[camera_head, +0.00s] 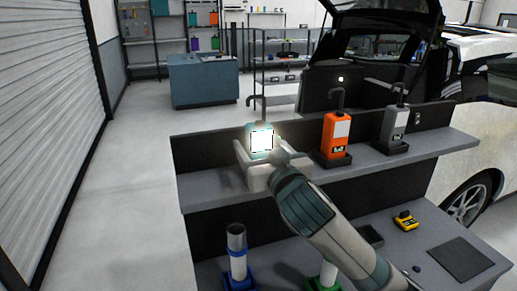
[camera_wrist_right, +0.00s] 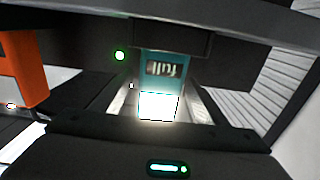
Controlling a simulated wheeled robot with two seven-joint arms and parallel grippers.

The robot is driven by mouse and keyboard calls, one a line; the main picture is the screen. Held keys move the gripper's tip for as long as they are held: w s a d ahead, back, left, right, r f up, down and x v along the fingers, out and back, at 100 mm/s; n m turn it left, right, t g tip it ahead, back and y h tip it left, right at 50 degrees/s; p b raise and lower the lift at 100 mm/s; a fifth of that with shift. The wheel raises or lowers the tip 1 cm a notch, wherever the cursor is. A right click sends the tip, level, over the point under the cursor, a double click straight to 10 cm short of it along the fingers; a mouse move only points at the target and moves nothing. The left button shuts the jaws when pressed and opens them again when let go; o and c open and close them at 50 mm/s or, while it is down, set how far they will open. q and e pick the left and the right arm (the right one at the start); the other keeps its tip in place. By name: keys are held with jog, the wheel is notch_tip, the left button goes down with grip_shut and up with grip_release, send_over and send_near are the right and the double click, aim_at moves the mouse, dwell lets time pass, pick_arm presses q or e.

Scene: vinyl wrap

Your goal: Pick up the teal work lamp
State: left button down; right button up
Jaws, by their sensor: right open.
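The teal work lamp (camera_head: 261,128) stands upright at the left end of the upper grey shelf, with a bright lit panel and a dark hook on top. My right gripper (camera_head: 255,156) is at the lamp, open, its pale fingers low around it. In the right wrist view the teal lamp (camera_wrist_right: 176,72) is centred between the fingers, with a label on its body and its lit panel glaring below. I cannot tell whether the fingers touch it. The lamp's base is mostly hidden by my gripper in the head view. My left gripper is not in view.
An orange lamp (camera_head: 336,133) and a grey lamp (camera_head: 394,125) stand in dark holders to the right on the shelf (camera_head: 435,145). A dark back panel runs behind them. Below are blue and green holders and a yellow device (camera_head: 405,221). The floor to the left is clear.

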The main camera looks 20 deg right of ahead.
jog(key=shift+w+f, duration=0.1)
jog(key=shift+w, duration=0.05)
jog(key=c, duration=1.3)
jog(key=shift+c, duration=0.6)
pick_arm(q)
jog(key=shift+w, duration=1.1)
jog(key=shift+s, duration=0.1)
pick_arm(e)
jog(key=shift+o, duration=0.2)
